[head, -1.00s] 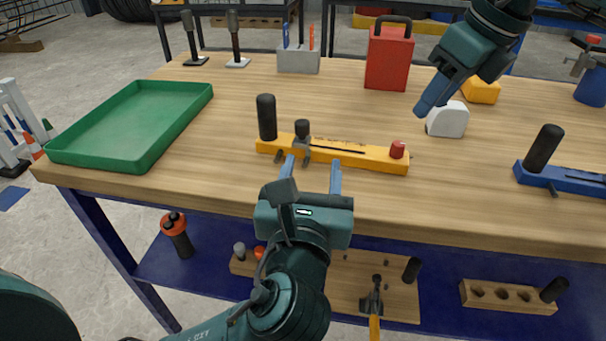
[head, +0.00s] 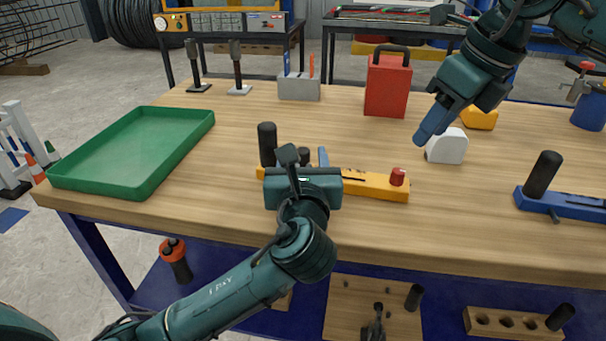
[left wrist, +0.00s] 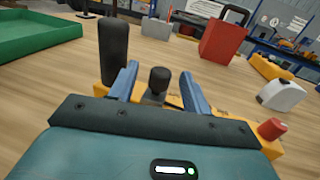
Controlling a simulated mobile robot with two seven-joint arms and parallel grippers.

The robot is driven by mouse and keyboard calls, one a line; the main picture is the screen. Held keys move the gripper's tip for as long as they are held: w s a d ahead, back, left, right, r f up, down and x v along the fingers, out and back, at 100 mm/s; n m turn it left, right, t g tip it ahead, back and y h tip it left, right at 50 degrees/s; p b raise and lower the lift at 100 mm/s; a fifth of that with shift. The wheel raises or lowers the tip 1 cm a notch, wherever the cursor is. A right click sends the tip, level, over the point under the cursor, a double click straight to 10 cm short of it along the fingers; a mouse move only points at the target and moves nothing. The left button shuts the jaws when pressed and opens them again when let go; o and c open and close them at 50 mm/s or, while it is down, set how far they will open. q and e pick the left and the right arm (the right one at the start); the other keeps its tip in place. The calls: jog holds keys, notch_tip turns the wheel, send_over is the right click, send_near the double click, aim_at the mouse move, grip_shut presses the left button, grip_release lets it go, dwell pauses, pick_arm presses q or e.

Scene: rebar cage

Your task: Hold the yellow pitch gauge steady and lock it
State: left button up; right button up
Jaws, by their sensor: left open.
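The yellow pitch gauge (head: 375,186) lies on the wooden bench, a bar with a tall black handle (head: 267,144) at its left end and a red knob (head: 397,176) at its right. My left gripper (left wrist: 158,75) is open over the gauge. In the left wrist view its blue fingers stand on either side of a small black-knobbed clamp (left wrist: 158,80) with gaps visible. In the head view my left gripper (head: 306,160) hides part of the bar. My right gripper (head: 432,122) hangs near a white rounded block (head: 447,146); its finger gap is not clear.
A green tray (head: 140,187) is at the left. A red case (head: 387,85) and a grey holder (head: 299,87) stand at the back. A blue gauge (head: 562,202) lies at the right. The bench between tray and gauge is clear.

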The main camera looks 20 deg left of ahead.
aim_at(400, 171)
pick_arm(q)
jog(key=shift+x, duration=0.8)
grip_shut()
pick_arm(e)
jog(key=shift+o, duration=0.4)
jog(key=shift+o, duration=0.3)
jog(key=shift+d+r, duration=0.1)
jog(key=shift+r, duration=0.05)
jog(key=shift+y, duration=0.3)
jog(key=x, duration=1)
jog(key=shift+w+d, duration=0.1)
jog(key=shift+d, duration=0.05)
jog(key=shift+c, duration=0.3)
grip_shut()
